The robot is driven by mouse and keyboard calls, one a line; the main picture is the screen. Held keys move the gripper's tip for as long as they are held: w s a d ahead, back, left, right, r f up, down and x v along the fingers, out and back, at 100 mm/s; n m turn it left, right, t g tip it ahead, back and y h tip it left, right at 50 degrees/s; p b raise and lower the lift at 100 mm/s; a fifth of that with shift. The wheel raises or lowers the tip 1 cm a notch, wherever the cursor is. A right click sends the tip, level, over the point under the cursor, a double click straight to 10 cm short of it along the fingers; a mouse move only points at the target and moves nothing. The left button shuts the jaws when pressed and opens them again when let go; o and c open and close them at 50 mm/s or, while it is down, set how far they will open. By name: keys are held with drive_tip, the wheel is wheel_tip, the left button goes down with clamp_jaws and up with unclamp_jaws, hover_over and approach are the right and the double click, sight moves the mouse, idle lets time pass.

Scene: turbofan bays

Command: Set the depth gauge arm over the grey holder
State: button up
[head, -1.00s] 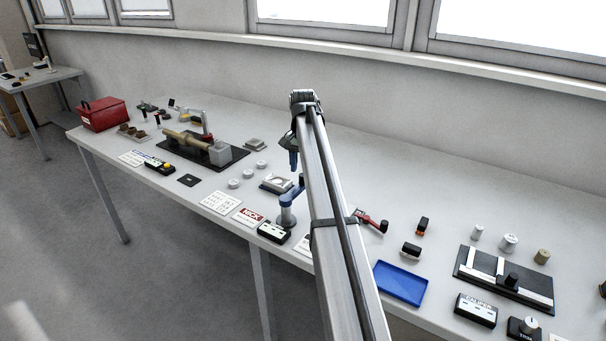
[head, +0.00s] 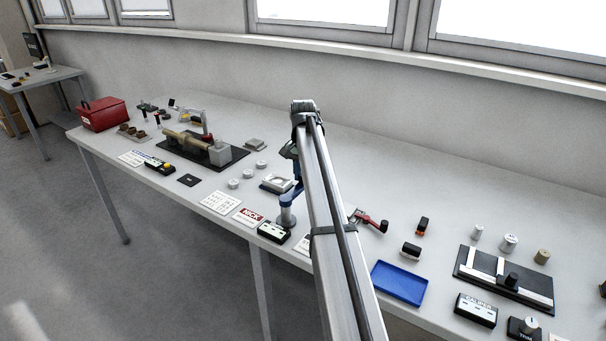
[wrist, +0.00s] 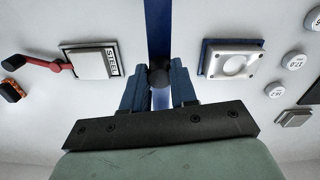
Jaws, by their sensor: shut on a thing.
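The depth gauge has a blue arm (head: 291,196) on a grey post with a round base (head: 286,218). In the wrist view the blue arm (wrist: 160,28) runs up from a dark round knob (wrist: 159,75). My gripper (wrist: 160,92) is shut on this knob, one blue finger on each side. In the head view my own arm hides most of the gripper and the knob. The grey holder (head: 277,183), a block with a round recess on a blue base, sits left of the arm; in the wrist view the holder (wrist: 232,62) is to the right, apart from it, its recess uncovered.
A plate marked STEEL (wrist: 92,63) and a red-handled tool (wrist: 42,62) lie on the other side of the arm. Round grey discs (head: 248,173) lie left of the holder. A black box (head: 274,232) stands in front of the post. A blue tray (head: 399,283) is at the right.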

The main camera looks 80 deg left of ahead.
clamp_jaws()
drive_tip(key=w+d+m, duration=0.2)
drive_tip(key=d+m, duration=0.5)
drive_tip(key=m, duration=0.2)
drive_tip(key=shift+w, duration=0.4)
idle(0.7)
drive_tip(key=o, duration=0.7)
unclamp_jaws()
drive_tip(key=shift+c, duration=0.2)
